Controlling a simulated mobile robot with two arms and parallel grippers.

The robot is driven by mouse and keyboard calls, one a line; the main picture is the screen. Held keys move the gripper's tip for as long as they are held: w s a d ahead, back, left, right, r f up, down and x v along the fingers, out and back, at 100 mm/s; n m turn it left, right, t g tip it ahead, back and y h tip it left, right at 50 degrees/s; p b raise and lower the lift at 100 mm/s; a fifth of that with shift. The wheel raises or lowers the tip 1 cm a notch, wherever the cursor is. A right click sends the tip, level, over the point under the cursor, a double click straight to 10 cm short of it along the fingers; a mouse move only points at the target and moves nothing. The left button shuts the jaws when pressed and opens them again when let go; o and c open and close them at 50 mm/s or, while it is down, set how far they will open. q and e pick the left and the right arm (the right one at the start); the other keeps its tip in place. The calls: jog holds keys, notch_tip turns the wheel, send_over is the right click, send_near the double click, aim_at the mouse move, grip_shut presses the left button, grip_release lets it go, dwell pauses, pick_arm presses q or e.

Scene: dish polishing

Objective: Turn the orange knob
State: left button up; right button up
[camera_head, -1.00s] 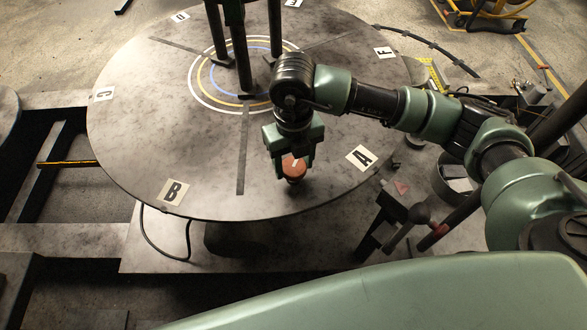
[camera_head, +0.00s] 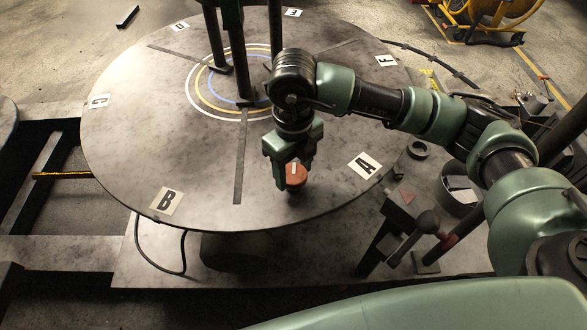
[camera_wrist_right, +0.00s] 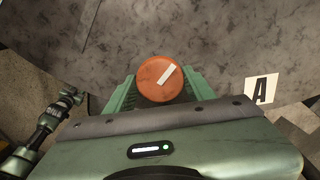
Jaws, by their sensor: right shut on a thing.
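The orange knob (camera_head: 296,174) stands near the front edge of the round grey table, between the A and B labels. It is a round cap with a white mark on top. In the right wrist view the knob (camera_wrist_right: 160,79) sits between the green fingers, and its white mark slants up to the right. My right gripper (camera_head: 292,172) reaches down from above and is shut on the knob, a finger on each side. The knob's lower part is mostly hidden. My left gripper is not in view.
The round table (camera_head: 130,130) carries letter labels around its rim and painted rings at its centre. Dark posts (camera_head: 238,65) rise near the rings. The tabletop around the knob is clear.

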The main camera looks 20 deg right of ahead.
aim_at(293, 173)
jog(key=o, duration=1.4)
jog(key=shift+r+b, duration=0.3)
jog(key=shift+r, duration=3.65)
